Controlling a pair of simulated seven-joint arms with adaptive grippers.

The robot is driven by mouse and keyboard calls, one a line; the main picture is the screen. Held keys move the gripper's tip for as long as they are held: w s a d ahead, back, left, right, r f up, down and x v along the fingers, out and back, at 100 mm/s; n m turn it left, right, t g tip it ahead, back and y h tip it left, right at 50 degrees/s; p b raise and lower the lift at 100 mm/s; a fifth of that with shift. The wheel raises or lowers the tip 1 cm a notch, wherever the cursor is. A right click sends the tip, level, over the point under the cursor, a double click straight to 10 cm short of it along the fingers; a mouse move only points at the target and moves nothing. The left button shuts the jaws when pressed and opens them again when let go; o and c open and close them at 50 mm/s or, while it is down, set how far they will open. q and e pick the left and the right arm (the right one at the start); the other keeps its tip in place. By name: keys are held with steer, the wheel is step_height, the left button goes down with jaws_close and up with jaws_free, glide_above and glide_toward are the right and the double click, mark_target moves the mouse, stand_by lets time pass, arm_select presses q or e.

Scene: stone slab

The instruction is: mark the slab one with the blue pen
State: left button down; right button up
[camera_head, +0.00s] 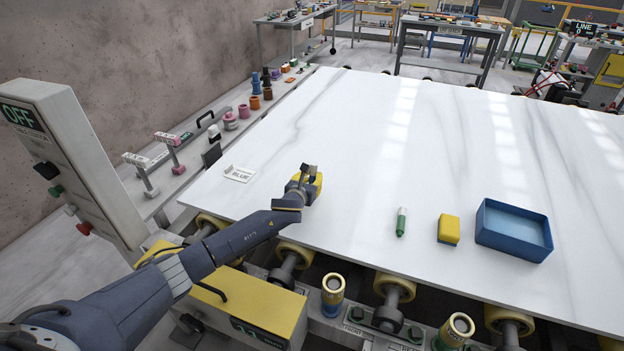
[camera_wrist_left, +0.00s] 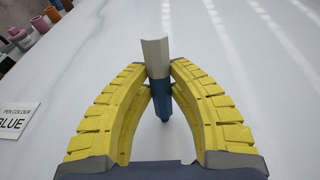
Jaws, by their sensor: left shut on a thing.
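The large white veined slab (camera_head: 400,130) lies on yellow-rimmed rollers. My left gripper (camera_head: 308,178) is over the slab near its front left edge. In the left wrist view, the yellow fingers of my left gripper (camera_wrist_left: 160,82) are shut on the blue pen (camera_wrist_left: 161,100), which has a pale grey upper part and a blue lower part. The pen looks roughly upright; I cannot tell whether its lower end touches the slab. A card reading BLUE (camera_head: 239,173) lies on the slab left of the gripper. My right gripper is not in view.
A green and white pen (camera_head: 401,221), a yellow block (camera_head: 448,229) and a blue tray (camera_head: 513,229) are on the slab to the right. A grey OFF panel (camera_head: 75,150) stands at the left. The slab's middle is clear.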

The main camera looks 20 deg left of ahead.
arm_select(q)
steer(key=shift+w+d, duration=0.15)
steer(key=shift+w, duration=1.5)
stand_by(3.0)
steer(key=shift+r, duration=0.1)
step_height(320, 180, up, 7)
stand_by(0.9)
